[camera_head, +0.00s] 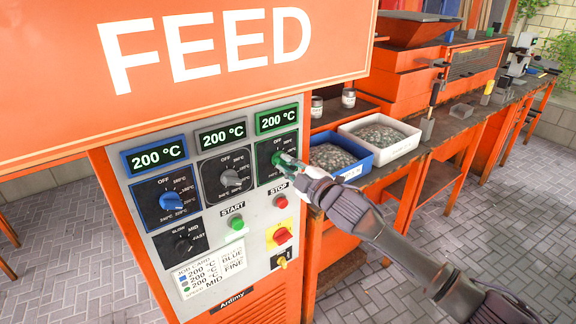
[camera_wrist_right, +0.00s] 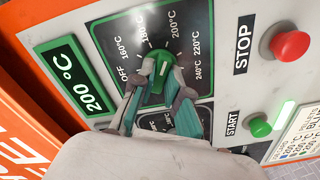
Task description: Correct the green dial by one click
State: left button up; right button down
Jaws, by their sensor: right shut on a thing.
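The green dial (camera_head: 276,158) is on the upper right of the control panel, on a black plate under a green-framed display (camera_head: 276,118) reading 200 °C. The dial (camera_wrist_right: 160,64) also shows in the right wrist view, ringed by OFF and temperatures from 160 to 240 °C. My right gripper (camera_head: 284,163) has its two fingers on opposite sides of the dial, shut on it; this shows closely in the right wrist view (camera_wrist_right: 160,78). I cannot tell the dial's exact setting. My left gripper is not in view.
A blue dial (camera_head: 171,201) and a grey dial (camera_head: 231,178) sit to the left, both displays at 200 °C. Below are a green START button (camera_head: 237,223), a red STOP button (camera_head: 281,201) and a job card (camera_head: 200,274). Bins of grey flakes (camera_head: 330,158) stand behind.

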jog(key=shift+m, duration=0.3)
jog(key=m+p, duration=0.2)
jog(key=m, duration=0.1)
jog(key=shift+f+m+p, duration=0.15)
jog(key=shift+m+p, duration=0.5)
jog(key=shift+m, duration=1.45)
jog(key=c, duration=1.2)
grip_release()
jog(key=shift+o, duration=0.2)
jog(key=v, duration=1.2)
